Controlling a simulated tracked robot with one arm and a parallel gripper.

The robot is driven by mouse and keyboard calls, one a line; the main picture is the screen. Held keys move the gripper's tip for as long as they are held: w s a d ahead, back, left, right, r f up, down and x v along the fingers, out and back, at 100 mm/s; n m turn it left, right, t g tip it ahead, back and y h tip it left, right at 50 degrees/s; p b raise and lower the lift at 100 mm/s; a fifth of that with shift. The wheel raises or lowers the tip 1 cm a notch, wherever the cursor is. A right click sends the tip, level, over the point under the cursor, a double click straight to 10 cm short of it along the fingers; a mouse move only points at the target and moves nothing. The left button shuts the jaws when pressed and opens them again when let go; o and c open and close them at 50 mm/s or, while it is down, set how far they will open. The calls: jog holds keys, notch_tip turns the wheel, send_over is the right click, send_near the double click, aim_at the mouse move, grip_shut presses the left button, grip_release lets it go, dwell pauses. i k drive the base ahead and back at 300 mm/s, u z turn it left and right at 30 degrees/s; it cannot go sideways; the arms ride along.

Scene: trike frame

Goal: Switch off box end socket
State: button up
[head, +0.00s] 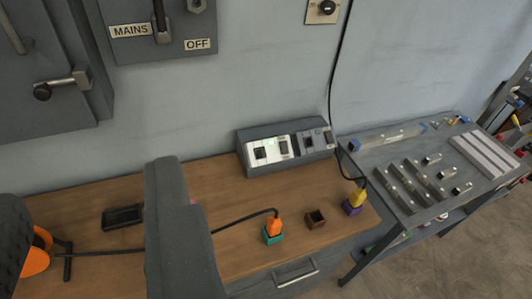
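The socket box (241,152) is a long dark grey box with a sloping front, at the back of the wooden bench against the wall. Its left part has a light panel with a black socket (260,153), a small green light and a switch (283,147). Its right part is darker, with another socket (308,141) and a switch at the right end (328,137). No plug shows in the box. The switch positions are too small to tell. No gripper fingertips show. A large grey rounded shape, perhaps part of my arm, hides some of the bench.
On the bench (235,188) stand an orange plug (273,224) on a teal block, a brown block (315,219) and a yellow plug (357,197) on a purple block. A black cable hangs right of the box. A mains switch box (160,30) reads OFF.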

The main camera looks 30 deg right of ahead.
aim_at(284, 151)
jog(key=k, duration=0.6)
jog(key=z, duration=0.6)
jog(key=i, duration=1.45)
jog(key=u, duration=0.55)
